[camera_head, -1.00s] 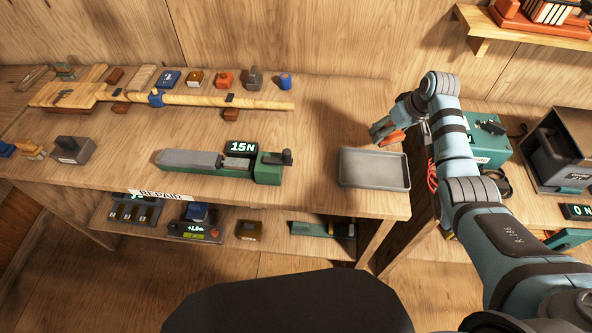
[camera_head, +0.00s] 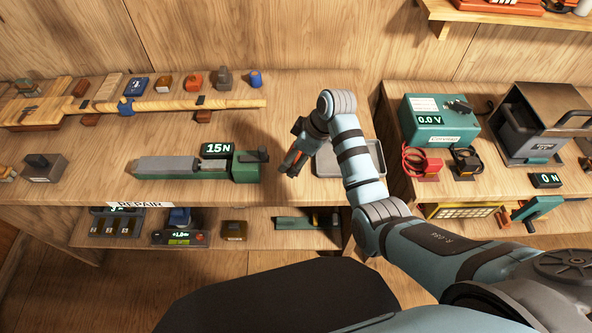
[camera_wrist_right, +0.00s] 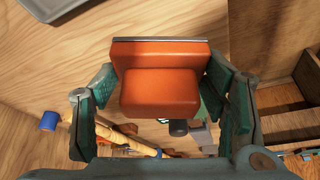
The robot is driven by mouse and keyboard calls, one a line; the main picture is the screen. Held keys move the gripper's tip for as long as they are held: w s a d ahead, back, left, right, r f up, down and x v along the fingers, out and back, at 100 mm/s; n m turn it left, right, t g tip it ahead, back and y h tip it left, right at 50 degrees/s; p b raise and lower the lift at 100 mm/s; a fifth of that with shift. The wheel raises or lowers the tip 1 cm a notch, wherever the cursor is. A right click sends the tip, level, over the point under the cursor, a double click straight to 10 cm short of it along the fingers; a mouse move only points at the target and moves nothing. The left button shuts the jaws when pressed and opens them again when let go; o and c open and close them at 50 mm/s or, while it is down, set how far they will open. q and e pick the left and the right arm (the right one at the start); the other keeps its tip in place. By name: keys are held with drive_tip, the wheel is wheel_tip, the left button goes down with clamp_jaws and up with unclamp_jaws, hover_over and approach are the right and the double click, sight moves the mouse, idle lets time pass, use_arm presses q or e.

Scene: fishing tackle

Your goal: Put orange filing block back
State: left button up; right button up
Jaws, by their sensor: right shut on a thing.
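The orange filing block (camera_wrist_right: 160,92) is held between the teal-padded fingers of my right gripper in the right wrist view. It is a stepped orange block with a dark edge along its top. In the head view my right gripper (camera_head: 289,168) is over the repair bench, between the green force-gauge device (camera_head: 247,166) and the grey tray (camera_head: 372,152). Its fingers point down towards the bench. Only a sliver of orange shows there, since the gripper hides most of the block. My left gripper is not in view.
Small blocks, including a red-orange one (camera_head: 193,81) and a blue one (camera_head: 256,78), line the back of the bench behind a long wooden rod (camera_head: 190,104). A grey block (camera_head: 45,167) stands at the left. Bare wood lies between rod and gauge.

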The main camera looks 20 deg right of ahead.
wheel_tip(320, 180, down, 6)
drive_tip(key=shift+f+b, duration=0.1)
drive_tip(key=shift+b, duration=0.4)
drive_tip(key=o, duration=1.3)
drive_tip(key=shift+r, duration=0.4)
drive_tip(key=p+v, duration=0.2)
drive_tip(key=v, duration=0.9)
drive_tip(key=shift+s+d+r+p, duration=0.1)
drive_tip(key=shift+s+r+p, duration=0.1)
drive_tip(key=shift+p, duration=0.1)
